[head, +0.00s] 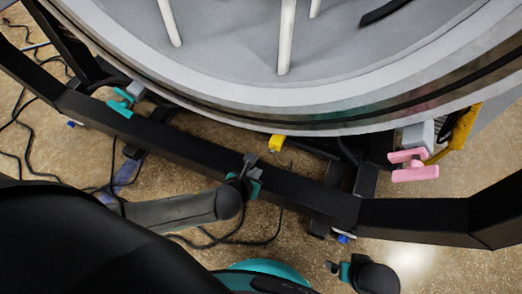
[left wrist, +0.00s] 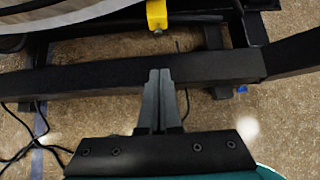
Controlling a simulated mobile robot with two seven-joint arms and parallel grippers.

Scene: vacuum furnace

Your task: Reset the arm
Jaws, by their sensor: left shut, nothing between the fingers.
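My left gripper (head: 250,160) is in front of the furnace's black frame bar (head: 310,195), below the round chamber. In the left wrist view its two fingers (left wrist: 160,75) are together, with nothing between them, and their tips overlap the bar in the picture. I cannot tell whether they touch it. My right gripper (head: 332,267) shows small at the bottom, over the floor; its fingers are too small to judge.
The open furnace chamber (head: 230,50) with white rods (head: 286,35) fills the top. A teal handle (head: 122,103), a yellow part (head: 276,143) and a pink handle (head: 412,167) sit along its rim. Black cables (head: 25,130) lie on the floor at the left.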

